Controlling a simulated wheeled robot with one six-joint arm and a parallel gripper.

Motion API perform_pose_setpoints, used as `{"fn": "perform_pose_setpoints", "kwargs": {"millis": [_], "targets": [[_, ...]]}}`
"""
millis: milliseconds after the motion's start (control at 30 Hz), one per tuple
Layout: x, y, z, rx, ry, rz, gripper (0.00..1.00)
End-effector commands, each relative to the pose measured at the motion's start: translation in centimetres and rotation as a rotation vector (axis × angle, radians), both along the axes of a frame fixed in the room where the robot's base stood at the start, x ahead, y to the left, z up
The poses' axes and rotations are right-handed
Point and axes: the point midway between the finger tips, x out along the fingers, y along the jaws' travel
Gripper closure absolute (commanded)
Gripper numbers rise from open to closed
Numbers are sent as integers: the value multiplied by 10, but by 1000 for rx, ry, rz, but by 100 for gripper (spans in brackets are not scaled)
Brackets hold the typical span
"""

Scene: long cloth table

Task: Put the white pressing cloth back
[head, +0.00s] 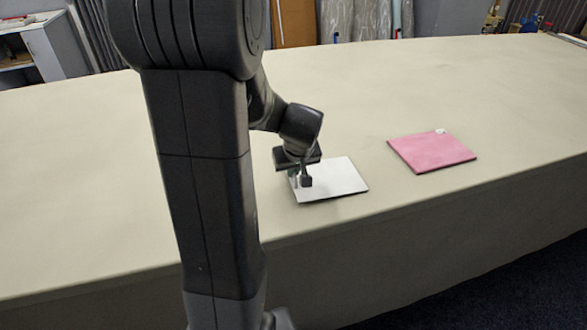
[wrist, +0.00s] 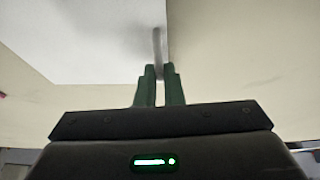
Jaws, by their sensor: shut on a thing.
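The white pressing cloth (head: 338,180) is a flat, pale square near the front edge of the long table. It fills the upper left of the wrist view (wrist: 90,42). My gripper (head: 304,184) points down at the left part of the cloth. In the wrist view, my gripper's green fingers (wrist: 159,84) are close together, shut on the cloth at its edge, where a narrow grey ridge runs up from between them. The cloth looks flat and has a thin dark line along its front edge; I cannot tell whether it touches the table throughout.
A pink folded cloth (head: 432,153) with a small white patch on its far edge lies to the right, apart from the white cloth. The long cream-covered table (head: 440,85) is otherwise bare. Its front edge drops away close before the white cloth.

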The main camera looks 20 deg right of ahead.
Motion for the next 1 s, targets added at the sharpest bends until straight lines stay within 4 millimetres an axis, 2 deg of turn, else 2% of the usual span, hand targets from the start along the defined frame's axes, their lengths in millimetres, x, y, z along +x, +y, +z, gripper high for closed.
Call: {"fn": "perform_pose_setpoints", "kwargs": {"millis": [200,300,367,733,867,1000], "targets": [[0,0,-4,0,0,0,100],[0,0,-3,0,0,0,77],[0,0,-3,0,0,0,67],[-1,0,1,0,-1,0,67],[-6,1,14,-3,-3,0,67],[-16,3,37,-3,-6,-1,67]]}}
